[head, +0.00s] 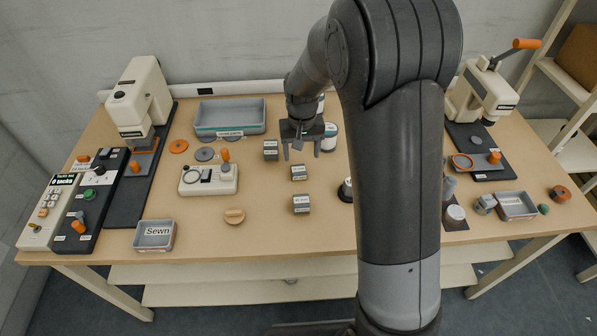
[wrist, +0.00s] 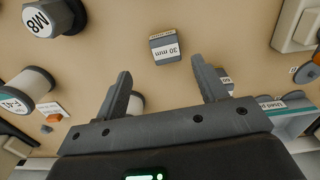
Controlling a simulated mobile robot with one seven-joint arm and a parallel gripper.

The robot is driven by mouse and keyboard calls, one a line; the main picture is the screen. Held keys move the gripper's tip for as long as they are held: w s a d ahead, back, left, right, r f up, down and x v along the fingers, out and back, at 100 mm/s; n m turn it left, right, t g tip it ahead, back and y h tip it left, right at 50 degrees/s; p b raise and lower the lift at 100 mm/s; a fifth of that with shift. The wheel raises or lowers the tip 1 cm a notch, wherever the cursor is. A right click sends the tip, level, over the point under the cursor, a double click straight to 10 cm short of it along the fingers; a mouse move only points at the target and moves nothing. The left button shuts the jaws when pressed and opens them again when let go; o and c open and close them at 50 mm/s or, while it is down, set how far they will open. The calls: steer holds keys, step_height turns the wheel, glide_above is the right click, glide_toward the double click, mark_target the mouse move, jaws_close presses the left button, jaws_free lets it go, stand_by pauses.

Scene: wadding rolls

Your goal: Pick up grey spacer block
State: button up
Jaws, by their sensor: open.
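Several small grey blocks with white labels stand on the table. In the head view one is left of my gripper (head: 302,151), at the left block (head: 271,150). A middle block (head: 299,172) sits just in front of the gripper, and a front block (head: 301,203) is nearer me. In the wrist view a grey block marked "30 mm" (wrist: 165,48) lies ahead of the open, empty fingers (wrist: 161,73), apart from them. Another labelled block (wrist: 226,80) shows partly behind the right finger. I cannot tell which block is the spacer.
A white-labelled roll (head: 330,136) stands right of the gripper; a dark "M8" piece (wrist: 48,18) shows in the wrist view. A grey tray (head: 230,115) is behind left, a cream control box (head: 208,180) at left. The front middle table is mostly clear. My arm hides part of the right.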

mark_target(299, 169)
step_height(299, 169, down, 3)
steer(key=shift+r, duration=0.1)
steer(key=shift+w+a+f, duration=0.1)
steer(key=shift+a+f, duration=0.05)
steer(key=shift+f, duration=0.75)
steer(key=shift+w+a+f, duration=0.1)
steer(key=shift+f, duration=0.75)
steer(key=shift+w+a+f, duration=0.1)
steer(key=shift+a+f, duration=0.05)
steer(key=shift+f, duration=0.75)
steer(key=shift+c, duration=0.5)
steer(key=c, duration=1)
steer(key=shift+o, duration=0.2)
steer(key=shift+r, duration=0.15)
